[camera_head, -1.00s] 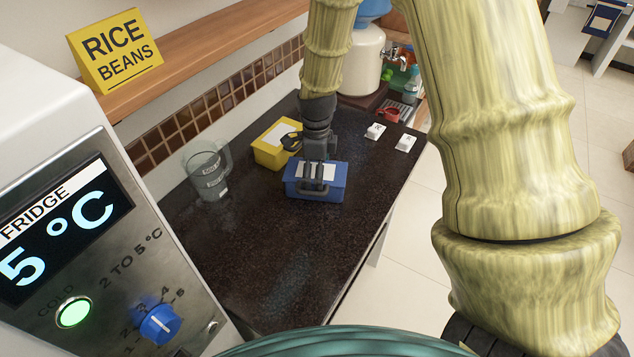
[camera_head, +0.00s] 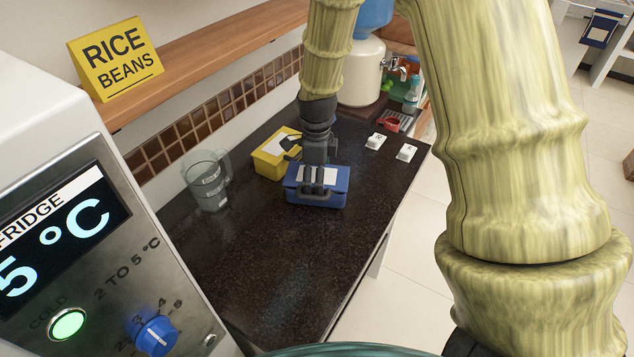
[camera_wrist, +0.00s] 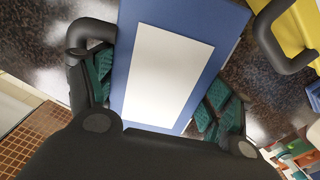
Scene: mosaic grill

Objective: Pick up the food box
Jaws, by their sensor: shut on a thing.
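A blue food box (camera_head: 335,195) with a white label on top is on the dark counter in the head view. My gripper (camera_head: 315,183) reaches down over it from behind. In the wrist view the blue box (camera_wrist: 222,30) fills the middle, its white label facing the camera, and my gripper (camera_wrist: 160,105) has its green-padded fingers on either side of the box, shut on it. A yellow box (camera_head: 266,165) with a white label and a dark handle stands just behind and left of the blue one. Whether the blue box is clear of the counter, I cannot tell.
A clear measuring jug (camera_head: 207,180) stands left on the counter (camera_head: 255,260). Two small white blocks (camera_head: 376,141) and a red cup (camera_head: 392,123) lie at the back right. A fridge panel (camera_head: 110,270) is at the near left. The counter's front part is clear.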

